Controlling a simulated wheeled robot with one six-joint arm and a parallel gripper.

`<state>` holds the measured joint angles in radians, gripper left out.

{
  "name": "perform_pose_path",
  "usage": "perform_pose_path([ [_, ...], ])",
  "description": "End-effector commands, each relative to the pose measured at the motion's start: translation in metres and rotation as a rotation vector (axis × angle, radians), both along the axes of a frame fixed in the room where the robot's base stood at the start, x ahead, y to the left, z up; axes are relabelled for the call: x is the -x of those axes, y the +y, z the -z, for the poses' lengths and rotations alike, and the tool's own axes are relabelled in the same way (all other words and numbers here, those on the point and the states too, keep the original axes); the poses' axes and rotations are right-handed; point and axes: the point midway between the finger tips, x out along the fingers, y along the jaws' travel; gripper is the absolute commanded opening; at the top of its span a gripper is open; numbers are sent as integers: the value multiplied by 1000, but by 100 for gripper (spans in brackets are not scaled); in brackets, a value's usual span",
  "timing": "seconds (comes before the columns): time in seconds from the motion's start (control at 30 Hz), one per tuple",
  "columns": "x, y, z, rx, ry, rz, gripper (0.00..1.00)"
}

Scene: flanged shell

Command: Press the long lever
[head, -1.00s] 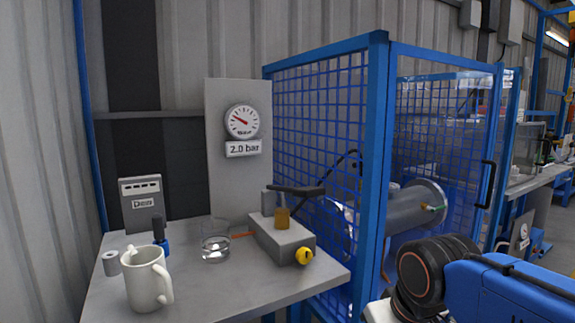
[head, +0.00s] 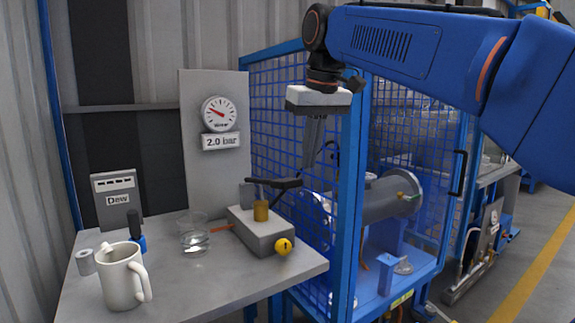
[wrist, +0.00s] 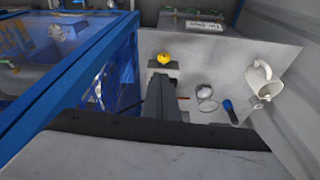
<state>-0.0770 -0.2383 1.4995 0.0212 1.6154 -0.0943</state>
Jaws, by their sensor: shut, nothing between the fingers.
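The long lever (head: 278,183) is a dark bar on top of a grey block (head: 264,233) on the table. It sticks out level toward the right, past a brass cylinder (head: 261,211). A yellow knob (head: 283,246) is on the block's front end. My gripper (head: 309,166) points down in the head view, above and to the right of the lever, shut and empty. I cannot tell its exact height over the lever. In the wrist view my shut fingers (wrist: 159,95) hide most of the block and the lever; the yellow knob (wrist: 163,57) shows beyond them.
A blue mesh cage (head: 345,200) stands close on the right of the table (head: 185,290). A gauge panel (head: 210,165) rises behind, reading "2.0 bar".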

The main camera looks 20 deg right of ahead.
Motion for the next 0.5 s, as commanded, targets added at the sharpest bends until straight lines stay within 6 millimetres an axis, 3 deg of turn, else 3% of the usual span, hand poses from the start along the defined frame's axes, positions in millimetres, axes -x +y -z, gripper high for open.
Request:
perform_pose_path([
  [0.2,-35,11,-50,4,28,-37,0],
  [0.5,-61,22,-90,9,58,-78,0],
])
